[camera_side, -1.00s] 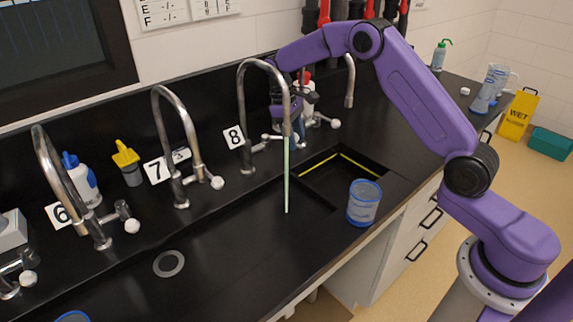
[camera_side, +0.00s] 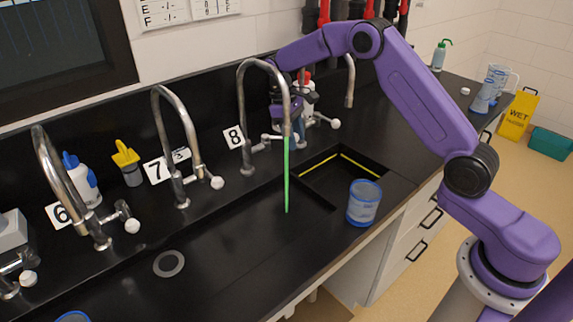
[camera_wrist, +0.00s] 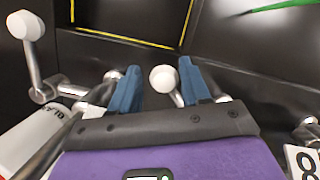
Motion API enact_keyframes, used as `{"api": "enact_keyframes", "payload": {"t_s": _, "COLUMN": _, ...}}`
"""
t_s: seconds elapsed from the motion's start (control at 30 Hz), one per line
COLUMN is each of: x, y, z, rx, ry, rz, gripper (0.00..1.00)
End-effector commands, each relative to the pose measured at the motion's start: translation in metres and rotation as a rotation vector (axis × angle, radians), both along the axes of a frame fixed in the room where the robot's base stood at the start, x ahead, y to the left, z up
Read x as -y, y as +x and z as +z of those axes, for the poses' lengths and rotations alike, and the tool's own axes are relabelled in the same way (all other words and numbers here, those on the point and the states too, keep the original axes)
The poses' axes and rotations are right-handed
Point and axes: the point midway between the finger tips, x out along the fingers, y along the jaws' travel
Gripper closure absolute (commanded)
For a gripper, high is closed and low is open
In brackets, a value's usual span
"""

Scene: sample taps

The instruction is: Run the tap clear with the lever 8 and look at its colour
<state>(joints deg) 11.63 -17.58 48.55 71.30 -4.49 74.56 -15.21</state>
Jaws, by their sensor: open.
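Whether a finger touches the lever is unclear.
Tap 7 (camera_side: 160,120) and tap 6 (camera_side: 45,165) stand to the left. A recessed basin with a yellow edge line (camera_side: 318,168) lies right of the stream. A blue-rimmed beaker (camera_side: 364,203) stands near the front edge. Another white-knobbed lever (camera_wrist: 26,26) is close by.

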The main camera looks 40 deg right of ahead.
Motion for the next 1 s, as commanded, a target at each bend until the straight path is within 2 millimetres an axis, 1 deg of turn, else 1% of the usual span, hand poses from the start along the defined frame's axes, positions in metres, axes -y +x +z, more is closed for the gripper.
{"api": "enact_keyframes", "payload": {"t_s": 0.27, "x": -0.002, "y": -0.001, "z": 0.0, "rx": 0.0, "ry": 0.0, "rz": 0.001, "gripper": 0.53}}
{"api": "enact_keyframes", "payload": {"t_s": 0.9, "x": -0.066, "y": -0.027, "z": 0.0, "rx": 0.0, "ry": 0.001, "rz": 0.003, "gripper": 0.53}}
{"api": "enact_keyframes", "payload": {"t_s": 1.0, "x": -0.063, "y": -0.026, "z": 0.0, "rx": 0.0, "ry": 0.001, "rz": 0.0, "gripper": 0.53}}
